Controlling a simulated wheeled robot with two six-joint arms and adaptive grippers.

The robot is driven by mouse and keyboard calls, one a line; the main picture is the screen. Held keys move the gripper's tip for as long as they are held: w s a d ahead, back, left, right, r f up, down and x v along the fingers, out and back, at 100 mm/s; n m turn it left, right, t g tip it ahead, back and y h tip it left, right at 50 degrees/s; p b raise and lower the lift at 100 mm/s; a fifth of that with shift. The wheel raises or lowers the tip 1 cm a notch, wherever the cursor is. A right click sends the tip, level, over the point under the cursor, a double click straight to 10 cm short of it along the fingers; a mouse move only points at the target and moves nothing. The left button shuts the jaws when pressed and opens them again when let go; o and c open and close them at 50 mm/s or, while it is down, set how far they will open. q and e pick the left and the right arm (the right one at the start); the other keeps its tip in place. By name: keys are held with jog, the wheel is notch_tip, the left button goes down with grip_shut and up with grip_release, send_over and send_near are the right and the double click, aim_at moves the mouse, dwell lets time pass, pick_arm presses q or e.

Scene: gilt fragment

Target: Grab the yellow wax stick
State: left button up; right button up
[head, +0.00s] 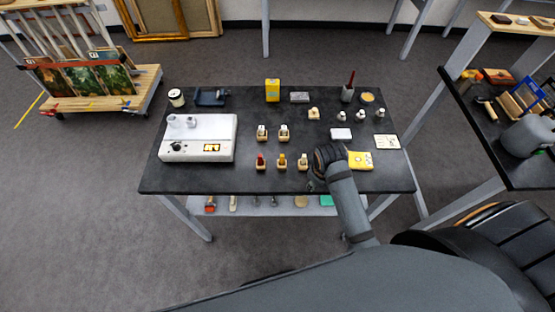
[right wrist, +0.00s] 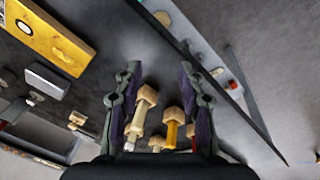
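The yellow wax stick (head: 282,161) stands in a small wooden block on the dark table, in the front row between a red stick (head: 261,161) and a cream stick (head: 303,161). In the right wrist view the yellow stick (right wrist: 173,125) shows between my fingers but farther off. The cream stick (right wrist: 143,108) is nearer, close to the left finger, and the red stick is partly hidden by the right finger. My right gripper (right wrist: 160,72) is open and empty. In the head view it is just right of the cream stick. My left gripper is not in view.
A white heater box (head: 195,138) stands at the left of the table. Two more sticks in blocks (head: 273,133) stand behind the front row. A yellow packet (head: 360,160) lies right of my gripper. The front middle edge is clear.

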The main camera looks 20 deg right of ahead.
jog(key=w+a+r+n, duration=0.2)
jog(key=w+r+n, duration=0.2)
jog(key=w+r, duration=0.15)
notch_tip(320, 180, up, 4)
jog(key=n+g+y, duration=0.1)
jog(key=n+g, duration=0.1)
jog(key=n, duration=0.4)
send_over(282, 156)
jog(key=shift+w+d+r, duration=0.15)
jog(key=shift+d+r, duration=0.05)
jog(key=shift+d, duration=0.1)
notch_tip(282, 156, down, 5)
jog(key=shift+d+f+b, duration=0.1)
jog(key=shift+f+b, duration=0.05)
jog(key=shift+b, duration=0.2)
jog(key=shift+f, duration=0.15)
jog(key=f, duration=0.1)
jog(key=f+p, duration=0.1)
jog(key=f, duration=0.2)
jog(key=shift+a+p, duration=0.35)
jog(key=shift+f, duration=0.45)
grip_shut()
